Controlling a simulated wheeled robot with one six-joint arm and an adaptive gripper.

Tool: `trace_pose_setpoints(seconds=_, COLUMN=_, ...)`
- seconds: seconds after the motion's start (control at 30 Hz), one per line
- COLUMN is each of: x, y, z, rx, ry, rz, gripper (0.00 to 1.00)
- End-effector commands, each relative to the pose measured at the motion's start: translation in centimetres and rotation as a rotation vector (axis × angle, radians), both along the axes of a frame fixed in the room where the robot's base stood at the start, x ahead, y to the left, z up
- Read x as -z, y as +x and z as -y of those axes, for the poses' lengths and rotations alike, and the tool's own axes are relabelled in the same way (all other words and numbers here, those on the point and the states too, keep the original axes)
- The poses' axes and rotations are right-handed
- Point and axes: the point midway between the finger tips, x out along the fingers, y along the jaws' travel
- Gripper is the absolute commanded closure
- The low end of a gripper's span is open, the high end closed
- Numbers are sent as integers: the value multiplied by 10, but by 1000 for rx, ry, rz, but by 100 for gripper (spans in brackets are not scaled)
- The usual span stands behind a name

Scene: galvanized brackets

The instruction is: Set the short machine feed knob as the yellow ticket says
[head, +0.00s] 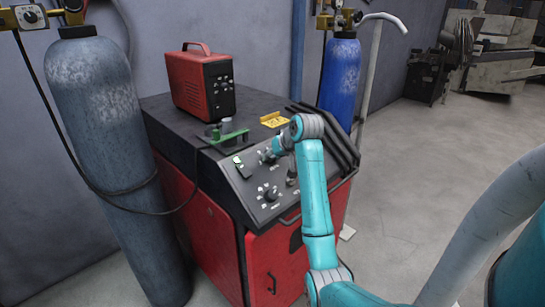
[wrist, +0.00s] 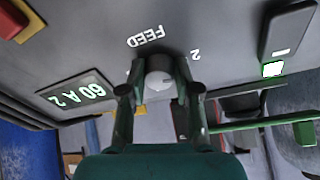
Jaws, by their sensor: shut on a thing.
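The feed knob (wrist: 160,82) is a grey round knob on the sloping dark panel, under the word FEED in the wrist view. A pale line shows on its face. A mark 2 stands beside it; the other marks are hidden. My gripper (wrist: 158,75) is shut on the knob, one finger on each side.
A lit green switch (wrist: 272,69) is beside the knob. Another dial (head: 270,193) is lower on the panel. A green holder (head: 230,135) and a red machine (head: 203,82) stand on top. Gas cylinders (head: 105,150) (head: 341,80) flank the cabinet.

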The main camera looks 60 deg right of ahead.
Motion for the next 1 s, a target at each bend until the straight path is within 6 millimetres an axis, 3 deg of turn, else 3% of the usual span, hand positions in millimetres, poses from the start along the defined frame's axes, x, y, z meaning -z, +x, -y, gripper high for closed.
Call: trace_pose_setpoints(seconds=1.0, x=-3, y=3, z=0, rx=751, ry=575, rz=138, gripper=100)
